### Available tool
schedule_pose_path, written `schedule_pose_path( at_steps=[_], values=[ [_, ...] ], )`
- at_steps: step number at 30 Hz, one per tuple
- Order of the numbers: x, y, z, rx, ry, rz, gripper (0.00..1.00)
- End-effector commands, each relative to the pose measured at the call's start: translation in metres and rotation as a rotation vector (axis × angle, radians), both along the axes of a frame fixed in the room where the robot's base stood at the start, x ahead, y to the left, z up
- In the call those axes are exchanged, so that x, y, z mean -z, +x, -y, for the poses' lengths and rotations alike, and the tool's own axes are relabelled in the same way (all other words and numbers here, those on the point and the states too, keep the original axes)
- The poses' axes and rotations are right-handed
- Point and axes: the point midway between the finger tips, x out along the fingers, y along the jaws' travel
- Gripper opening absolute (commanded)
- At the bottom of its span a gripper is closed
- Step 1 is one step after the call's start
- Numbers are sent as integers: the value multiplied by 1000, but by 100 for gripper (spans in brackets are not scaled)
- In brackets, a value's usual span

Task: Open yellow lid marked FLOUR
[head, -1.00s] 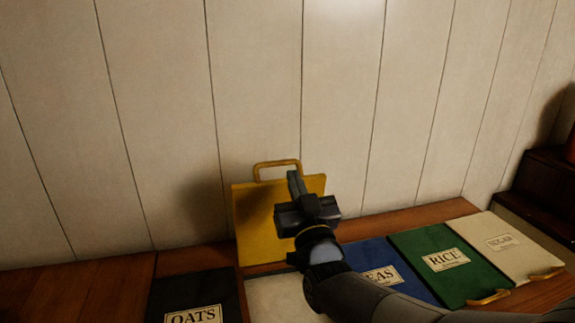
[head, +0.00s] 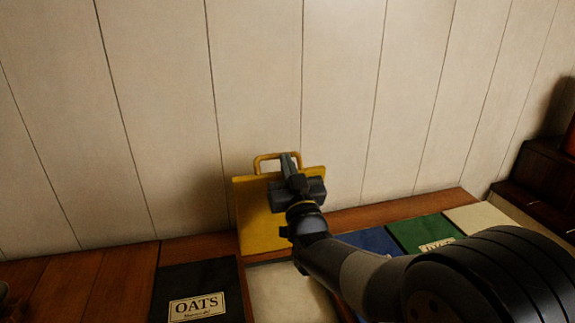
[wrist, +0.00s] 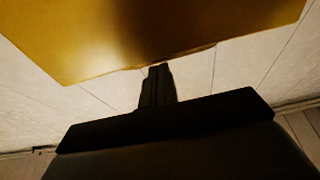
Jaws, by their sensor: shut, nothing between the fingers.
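The yellow lid (head: 258,222) stands raised, close to upright, against the panelled wall at the back of the counter. Its handle (head: 262,160) is at the top edge. No FLOUR marking shows on the side facing me. The pale bin opening or surface (head: 285,292) in front of it is uncovered. My gripper (head: 290,163) is shut and empty, in front of the lid's upper right part near the handle; I cannot tell whether it touches. In the wrist view the lid (wrist: 150,30) fills the top, with my shut fingers (wrist: 157,85) just below its edge.
A black OATS lid (head: 197,285) lies flat at left. Blue (head: 370,240), green (head: 422,232) and cream (head: 480,217) lids lie flat at right, partly behind my arm. Dark wooden steps (head: 545,180) stand at far right. The plank wall (head: 270,80) is close behind.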

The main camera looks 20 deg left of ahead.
Motion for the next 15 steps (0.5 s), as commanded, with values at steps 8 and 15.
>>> schedule_pose_path(
  at_steps=[8, 15],
  values=[
    [-9, 28, -23, 1, -69, -83, 0],
    [-11, 60, -50, 1, -155, -185, 0]
  ],
)
